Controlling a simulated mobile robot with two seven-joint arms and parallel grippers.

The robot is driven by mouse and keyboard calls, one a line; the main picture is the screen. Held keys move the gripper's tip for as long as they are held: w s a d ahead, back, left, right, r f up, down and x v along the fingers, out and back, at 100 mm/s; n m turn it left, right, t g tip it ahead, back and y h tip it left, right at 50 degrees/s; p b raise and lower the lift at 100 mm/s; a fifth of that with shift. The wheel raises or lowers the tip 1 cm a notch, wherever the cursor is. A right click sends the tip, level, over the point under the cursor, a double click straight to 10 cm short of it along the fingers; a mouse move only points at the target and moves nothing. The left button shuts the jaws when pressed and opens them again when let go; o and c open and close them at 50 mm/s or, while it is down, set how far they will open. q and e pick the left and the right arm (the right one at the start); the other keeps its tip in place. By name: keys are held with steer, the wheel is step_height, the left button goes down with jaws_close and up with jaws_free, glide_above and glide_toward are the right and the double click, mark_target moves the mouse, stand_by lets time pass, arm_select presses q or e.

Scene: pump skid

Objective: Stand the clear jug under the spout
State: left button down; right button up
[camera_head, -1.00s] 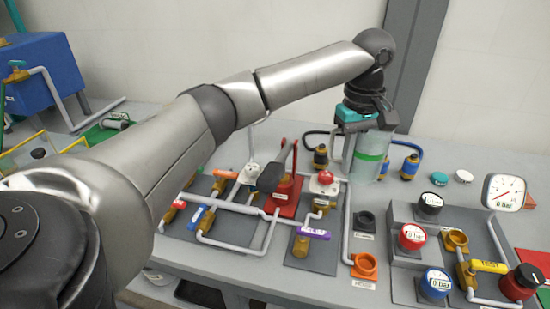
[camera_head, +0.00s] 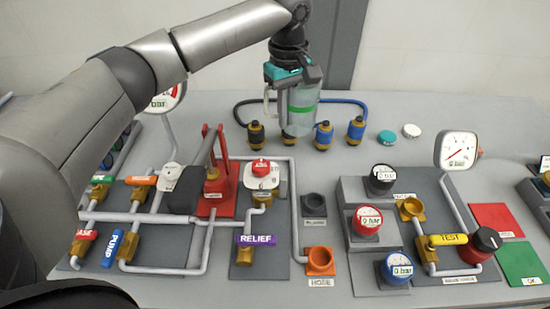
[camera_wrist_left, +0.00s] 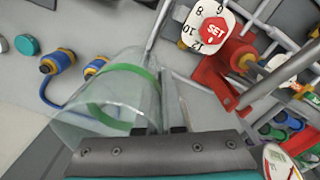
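The clear jug (camera_head: 302,113) has a green band and hangs upright from my left gripper (camera_head: 296,82) at the back of the bench, in front of the hose fittings. In the left wrist view the jug (camera_wrist_left: 110,115) lies between the two fingers, which are shut on its handle side. The exact grip point is partly hidden by the gripper body. I cannot single out the spout in these frames. My right gripper is not in view.
Blue and black hose fittings (camera_head: 323,135) stand behind and beside the jug. The pipe panel (camera_head: 215,232) with a red stand and purple RELIEF handle (camera_head: 257,240) lies in front. A gauge panel (camera_head: 440,185) is at the right.

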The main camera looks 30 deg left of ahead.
arm_select(q)
step_height(320, 180, down, 12)
steer(key=shift+r+b, duration=0.2)
steer(key=shift+b, duration=0.85)
step_height(320, 180, down, 4)
steer(key=shift+f+b, duration=0.1)
steer(key=shift+b, duration=0.4)
steer(key=shift+w, duration=0.1)
steer(key=c, duration=1)
jaws_free()
steer(key=shift+c, duration=0.2)
